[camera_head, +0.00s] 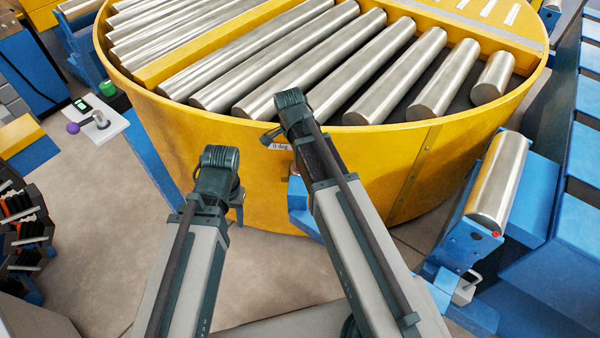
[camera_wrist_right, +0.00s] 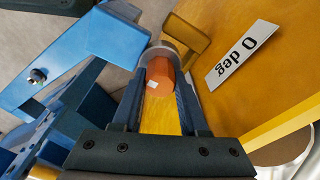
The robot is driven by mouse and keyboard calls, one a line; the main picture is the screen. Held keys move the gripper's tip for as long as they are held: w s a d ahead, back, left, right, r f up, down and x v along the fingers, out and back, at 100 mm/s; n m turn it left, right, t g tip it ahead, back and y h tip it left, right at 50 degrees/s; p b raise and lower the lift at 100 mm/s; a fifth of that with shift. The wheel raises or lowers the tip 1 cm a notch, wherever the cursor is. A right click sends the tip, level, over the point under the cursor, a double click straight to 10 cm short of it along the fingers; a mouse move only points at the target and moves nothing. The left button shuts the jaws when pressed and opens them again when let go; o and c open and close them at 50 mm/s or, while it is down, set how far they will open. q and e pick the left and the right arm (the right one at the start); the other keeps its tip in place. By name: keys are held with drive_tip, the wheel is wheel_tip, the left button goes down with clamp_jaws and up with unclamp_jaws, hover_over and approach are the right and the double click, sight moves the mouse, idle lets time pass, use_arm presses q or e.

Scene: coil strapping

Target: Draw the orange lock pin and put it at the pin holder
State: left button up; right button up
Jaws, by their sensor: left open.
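The orange lock pin (camera_wrist_right: 160,77) shows in the right wrist view, between the fingers of my right gripper (camera_wrist_right: 161,88). Both fingers lie against its sides, and its far end meets a grey ring (camera_wrist_right: 178,53) beside the yellow turntable wall. In the head view my right gripper is mostly hidden behind its own wrist, near the "0 deg" label (camera_head: 280,146). My left gripper (camera_head: 237,212) hangs open and empty in front of the turntable, largely hidden by its wrist. I cannot tell for sure which thing is the pin holder.
The large yellow turntable (camera_head: 200,130) with steel rollers fills the back. A blue frame with a steel roller (camera_head: 498,180) stands at the right. A white board (camera_head: 100,128) with purple and green knobs is at the left, above dark racks (camera_head: 25,225).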

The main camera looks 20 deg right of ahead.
clamp_jaws()
drive_tip(key=shift+r, duration=0.2)
idle(0.3)
wheel_tip(320, 180, up, 18)
drive_tip(key=p, duration=1.8)
drive_tip(key=shift+f, duration=0.15)
drive_tip(key=shift+c, duration=0.8)
unclamp_jaws()
clamp_jaws()
